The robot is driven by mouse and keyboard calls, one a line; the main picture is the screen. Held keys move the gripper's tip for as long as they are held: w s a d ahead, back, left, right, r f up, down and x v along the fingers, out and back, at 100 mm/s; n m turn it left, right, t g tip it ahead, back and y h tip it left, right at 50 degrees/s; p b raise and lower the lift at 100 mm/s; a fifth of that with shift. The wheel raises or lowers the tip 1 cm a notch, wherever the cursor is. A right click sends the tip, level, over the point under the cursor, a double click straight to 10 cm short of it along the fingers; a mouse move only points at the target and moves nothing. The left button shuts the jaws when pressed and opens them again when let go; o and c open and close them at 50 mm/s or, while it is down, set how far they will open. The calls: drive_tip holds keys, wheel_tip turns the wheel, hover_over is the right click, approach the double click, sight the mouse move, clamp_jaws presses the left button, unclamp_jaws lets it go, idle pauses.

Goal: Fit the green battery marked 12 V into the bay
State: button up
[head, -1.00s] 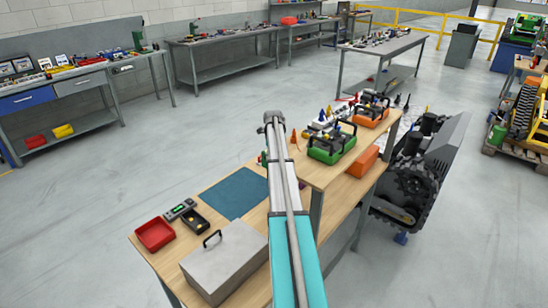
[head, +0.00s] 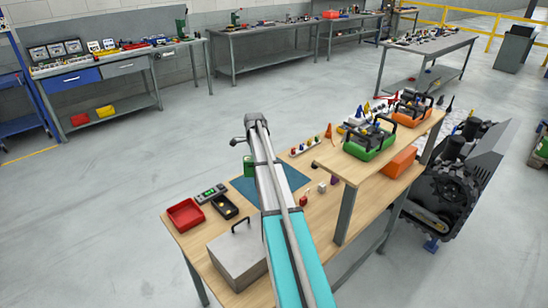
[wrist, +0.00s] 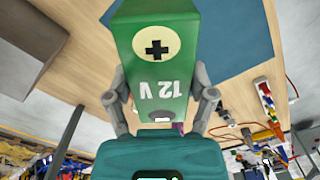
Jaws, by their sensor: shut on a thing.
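The green battery (wrist: 165,75) fills the middle of the wrist view, with "12 V" upside down on its face and a plus sign on a cream disc. My gripper (wrist: 160,102) is shut on it, one grey finger on each side. In the head view a green block (head: 249,166), seemingly this battery, shows left of my arm, over the blue mat (head: 284,179). The fingers are hidden behind my arm there. A dark tracked carrier (head: 447,190) stands beyond the bench at the right; I cannot make out a battery bay on it.
The wooden bench (head: 318,222) holds a red tray (head: 185,215), a black tray (head: 225,206), a meter (head: 211,193) and a grey metal box (head: 236,255). Green (head: 371,142) and orange (head: 411,107) carriers with handles stand on the raised shelf. The floor to the left is clear.

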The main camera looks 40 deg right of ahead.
drive_tip(key=w+a+f+n+b, duration=0.1)
drive_tip(key=a+n, duration=0.9)
drive_tip(key=a, duration=1)
drive_tip(key=shift+w+a+n, duration=0.2)
drive_tip(key=shift+a+n, duration=0.15)
drive_tip(key=shift+n, duration=0.05)
drive_tip(key=shift+s+f, duration=0.15)
drive_tip(key=shift+s, duration=0.05)
